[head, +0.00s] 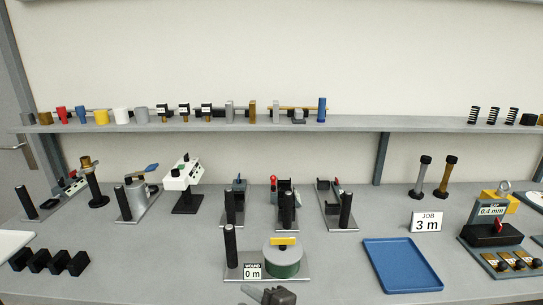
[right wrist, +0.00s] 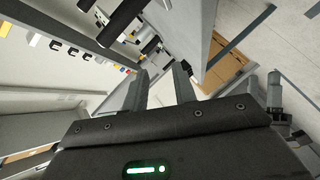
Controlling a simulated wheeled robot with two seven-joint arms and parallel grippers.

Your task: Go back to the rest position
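My right gripper (right wrist: 160,82) shows in the right wrist view with its two grey fingers apart and nothing between them. Behind its fingers are the bench's edge and the floor; it touches nothing that I can see. My left gripper cannot be made out in the head view. A dark grey piece (head: 270,296) is cut off by the bottom edge of the head view; I cannot tell whether it is part of an arm.
The bench holds several fixtures with black posts, a green spool (head: 283,262), a blue tray (head: 402,265) and a "JOB 3 m" sign (head: 426,222). A shelf (head: 350,124) with small parts runs behind. Brown boxes (right wrist: 226,64) show below in the right wrist view.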

